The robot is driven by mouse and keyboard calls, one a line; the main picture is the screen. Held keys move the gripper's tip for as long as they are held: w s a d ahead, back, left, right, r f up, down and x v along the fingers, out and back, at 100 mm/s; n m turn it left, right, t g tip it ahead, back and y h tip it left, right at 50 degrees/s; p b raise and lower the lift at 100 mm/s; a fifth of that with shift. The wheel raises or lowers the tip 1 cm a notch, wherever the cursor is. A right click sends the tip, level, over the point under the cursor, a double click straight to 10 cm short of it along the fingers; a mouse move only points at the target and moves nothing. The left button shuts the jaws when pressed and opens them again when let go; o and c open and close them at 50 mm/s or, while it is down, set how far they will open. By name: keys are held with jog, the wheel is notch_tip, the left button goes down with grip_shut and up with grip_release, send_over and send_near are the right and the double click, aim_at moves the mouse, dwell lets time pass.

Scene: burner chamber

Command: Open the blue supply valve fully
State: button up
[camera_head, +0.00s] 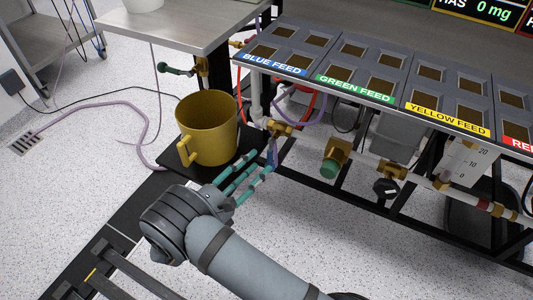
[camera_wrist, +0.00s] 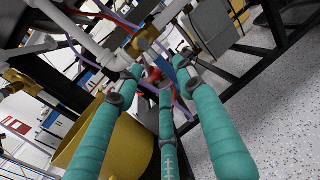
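The blue supply valve is a brass body (camera_head: 279,128) on the white pipe under the blue feed panel. Its blue handle (camera_head: 272,152) hangs down from the body. My gripper (camera_head: 261,163) has three teal fingers, which reach up toward the handle from below left. The fingertips are close to the handle; I cannot tell whether they touch it.
A yellow mug (camera_head: 207,127) stands on a black platform just left of my fingers. The blue feed panel (camera_head: 275,66) overhangs the valve. Purple and red hoses run behind.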

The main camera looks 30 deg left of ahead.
aim_at(268, 151)
jog(key=w, duration=0.2)
jog(key=w+b, duration=0.1)
jog(key=w, duration=0.3)
jog(key=shift+w+d, duration=0.2)
jog(key=shift+d, duration=0.05)
jog(key=shift+c, duration=1.3)
grip_shut()
